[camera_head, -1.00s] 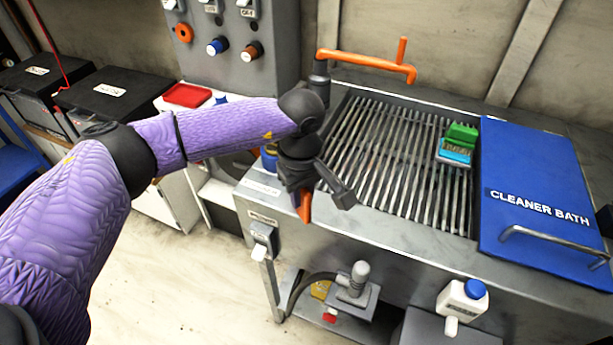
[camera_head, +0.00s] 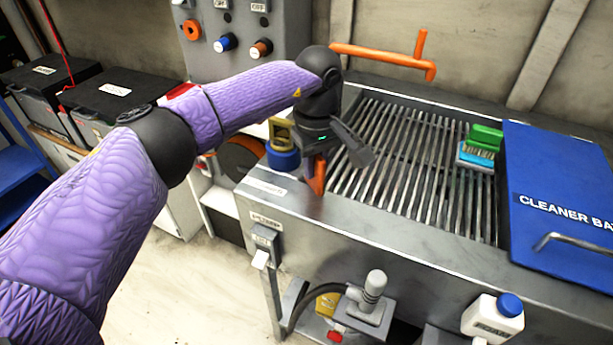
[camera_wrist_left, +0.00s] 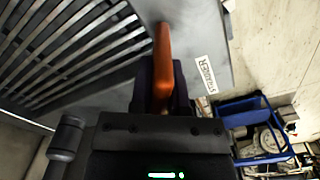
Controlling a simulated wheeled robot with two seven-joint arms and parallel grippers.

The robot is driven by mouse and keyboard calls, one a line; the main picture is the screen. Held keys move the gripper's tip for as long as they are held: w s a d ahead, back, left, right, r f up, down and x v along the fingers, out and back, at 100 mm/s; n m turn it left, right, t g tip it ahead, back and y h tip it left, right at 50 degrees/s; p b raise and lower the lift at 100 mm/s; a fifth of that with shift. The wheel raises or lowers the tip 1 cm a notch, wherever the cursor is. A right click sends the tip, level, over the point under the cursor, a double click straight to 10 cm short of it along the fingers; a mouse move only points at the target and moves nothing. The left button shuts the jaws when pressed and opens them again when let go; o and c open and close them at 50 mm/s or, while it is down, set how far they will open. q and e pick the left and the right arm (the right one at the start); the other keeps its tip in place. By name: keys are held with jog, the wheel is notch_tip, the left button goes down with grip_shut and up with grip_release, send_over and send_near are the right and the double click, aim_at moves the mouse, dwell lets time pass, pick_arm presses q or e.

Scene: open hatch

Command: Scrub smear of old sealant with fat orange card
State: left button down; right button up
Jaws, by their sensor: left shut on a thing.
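The fat orange card (camera_head: 317,176) is in my left gripper (camera_head: 316,158), which is shut on it. The card points down at the left end of the grey bench top, beside the slatted grate. In the left wrist view the orange card (camera_wrist_left: 163,62) stands edge-on between the fingers over grey metal. From these views I cannot tell whether its lower edge touches the bench. I cannot make out the sealant smear in either view. My right gripper is not in view.
The slatted grate (camera_head: 400,160) fills the bench top to the right, with a green-and-blue brush (camera_head: 480,148) on it. A blue lid (camera_head: 560,195) lies beyond. An orange pipe (camera_head: 385,57) overhangs the back. A blue-and-yellow item (camera_head: 283,150) stands close left of the gripper.

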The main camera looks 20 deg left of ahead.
pick_arm(q)
jog(key=shift+d+f, duration=0.3)
jog(key=shift+d, duration=0.45)
jog(key=shift+a, duration=0.35)
jog(key=shift+d+r+p, duration=0.1)
jog(key=shift+r+p, duration=0.1)
jog(key=shift+p, duration=0.15)
notch_tip(320, 180, up, 2)
jog(key=shift+r+p, duration=0.15)
jog(key=shift+p, duration=0.65)
notch_tip(320, 180, up, 4)
jog(key=p, duration=0.2)
jog(key=shift+w+p, duration=0.1)
jog(key=shift+p, duration=0.25)
jog(key=shift+r+p, duration=0.3)
notch_tip(320, 180, up, 3)
jog(key=shift+f+p, duration=0.2)
jog(key=shift+p, duration=0.8)
jog(key=shift+f, duration=0.2)
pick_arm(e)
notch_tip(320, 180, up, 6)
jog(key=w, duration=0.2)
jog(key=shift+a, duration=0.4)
